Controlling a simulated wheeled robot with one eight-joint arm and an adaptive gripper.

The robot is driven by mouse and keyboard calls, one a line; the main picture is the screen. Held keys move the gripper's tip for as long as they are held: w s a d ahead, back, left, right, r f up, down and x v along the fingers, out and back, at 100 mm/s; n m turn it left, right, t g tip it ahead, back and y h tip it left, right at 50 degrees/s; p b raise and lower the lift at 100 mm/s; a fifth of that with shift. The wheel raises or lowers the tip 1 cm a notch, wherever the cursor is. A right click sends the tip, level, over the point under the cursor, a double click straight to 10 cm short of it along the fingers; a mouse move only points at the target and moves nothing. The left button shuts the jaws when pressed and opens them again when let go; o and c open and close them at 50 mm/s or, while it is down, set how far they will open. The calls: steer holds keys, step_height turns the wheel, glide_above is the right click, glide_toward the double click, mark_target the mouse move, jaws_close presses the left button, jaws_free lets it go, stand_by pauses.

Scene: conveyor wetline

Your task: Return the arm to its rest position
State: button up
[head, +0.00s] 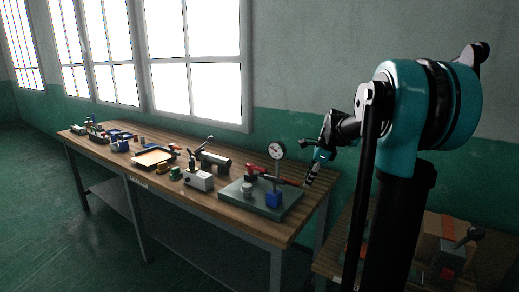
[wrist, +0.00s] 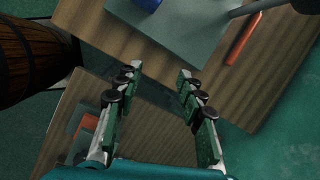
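My gripper (wrist: 158,78) is open and empty in the wrist view, its two green-padded fingers apart with nothing between them. In the head view my gripper (head: 311,176) hangs tilted downward by the right end of the long wooden workbench (head: 310,208), beside the grey plate's dial gauge. My arm is bent, with its large teal joint high at the right. Whether the fingertips touch the bench cannot be told from the head view.
A grey plate (head: 235,200) carries a dial gauge (head: 277,151) and a blue block (head: 274,199). A red tool (head: 288,181) lies behind. A lower table (head: 325,262) stands at right. A barrel-like wooden object (wrist: 28,58) is at left in the wrist view.

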steer(key=s+f+n+h, duration=0.1)
steer(key=s+f+n, duration=0.5)
steer(key=s, duration=0.3)
steer(key=s+f+n+t+h, duration=0.1)
steer(key=s+f+n, duration=0.5)
steer(key=s, duration=0.4)
steer(key=s+f+n+h, duration=0.1)
steer(key=s+f+n, duration=0.5)
steer(key=s+n, duration=0.2)
steer(key=shift+s+f+n, duration=0.25)
steer(key=shift+s+n, duration=0.05)
steer(key=shift+s, duration=0.65)
